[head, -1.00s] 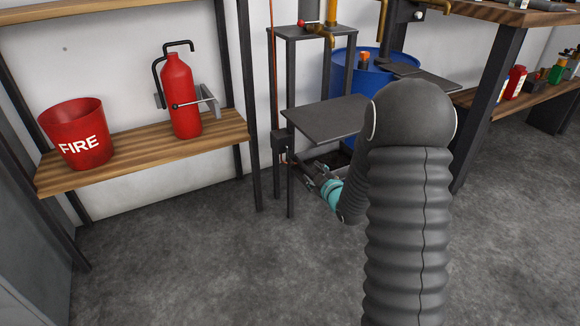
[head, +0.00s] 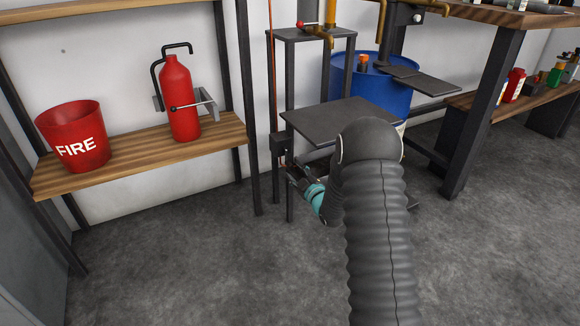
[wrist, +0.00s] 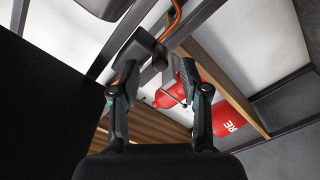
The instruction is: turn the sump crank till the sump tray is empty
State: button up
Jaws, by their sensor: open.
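My gripper (head: 291,169) is by the left front leg of a dark metal stand (head: 289,95), below a small dark box (head: 278,145) on that leg. In the wrist view my gripper (wrist: 158,74) is open, with its two fingers apart. A dark block with a short arm (wrist: 138,48) is just beyond and between the fingertips; it may be the sump crank, but I cannot tell for sure, nor whether a finger touches it. A flat dark plate (head: 338,121) juts from the stand above my gripper. I cannot make out the sump tray or its contents.
A wooden shelf (head: 215,133) on the left holds a red fire bucket (head: 75,140) and a red extinguisher (head: 180,95). A blue drum (head: 385,92) stands behind the stand. An orange cable (head: 271,60) runs down beside the stand. The floor in front is clear.

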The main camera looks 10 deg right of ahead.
aim_at(292, 168)
jog(key=shift+x, duration=2.35)
grip_shut()
